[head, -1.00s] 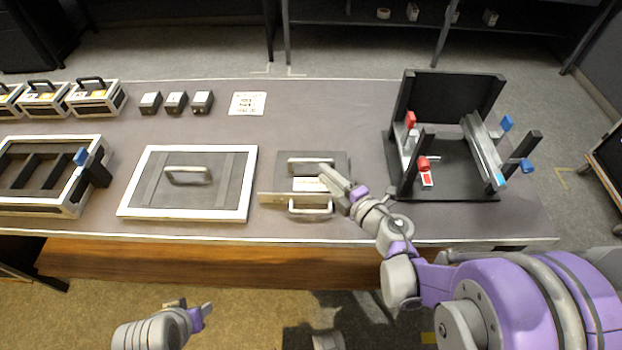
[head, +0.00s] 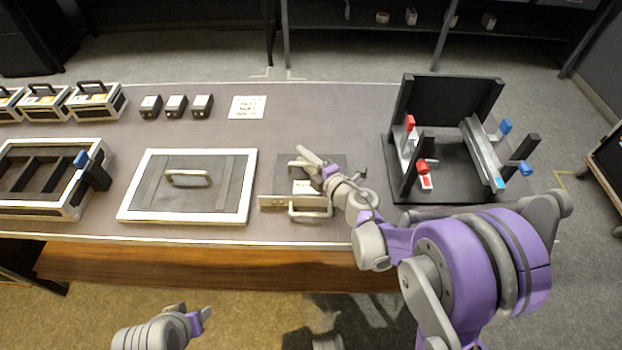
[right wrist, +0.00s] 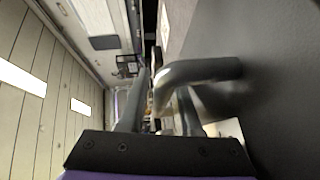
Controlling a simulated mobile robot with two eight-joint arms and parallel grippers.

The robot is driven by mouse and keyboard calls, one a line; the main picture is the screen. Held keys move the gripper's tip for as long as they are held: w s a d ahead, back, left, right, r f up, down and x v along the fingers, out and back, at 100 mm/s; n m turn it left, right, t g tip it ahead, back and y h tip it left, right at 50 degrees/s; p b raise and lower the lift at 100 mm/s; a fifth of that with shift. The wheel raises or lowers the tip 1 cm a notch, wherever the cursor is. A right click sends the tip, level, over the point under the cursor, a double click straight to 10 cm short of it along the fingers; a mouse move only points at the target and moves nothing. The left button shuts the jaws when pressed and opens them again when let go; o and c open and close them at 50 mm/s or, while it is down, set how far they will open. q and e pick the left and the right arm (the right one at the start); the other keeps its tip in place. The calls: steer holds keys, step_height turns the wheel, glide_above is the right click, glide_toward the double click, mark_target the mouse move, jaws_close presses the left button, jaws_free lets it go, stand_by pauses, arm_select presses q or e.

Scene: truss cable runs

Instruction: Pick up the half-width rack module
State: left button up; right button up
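The half-width rack module (head: 330,172) is a dark flat box on the table, with a pale front plate, a handle on that plate and a second handle on top. My right gripper (head: 305,157) is at the top handle and hides part of it. In the right wrist view the fingers (right wrist: 157,108) stand apart, with a grey bent handle (right wrist: 205,70) across their tips; contact cannot be told. My left gripper (head: 192,311) is low in front of the table, its fingers apart and empty, away from the module.
A white-framed panel with a handle (head: 150,212) lies left of the module. A black rack stand (head: 450,90) with red and blue clamps is at right. An open divided tray (head: 55,212), several handled boxes (head: 95,103) and small blocks (head: 176,106) are at left.

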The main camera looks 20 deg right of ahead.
jaws_close()
stand_by(1.3)
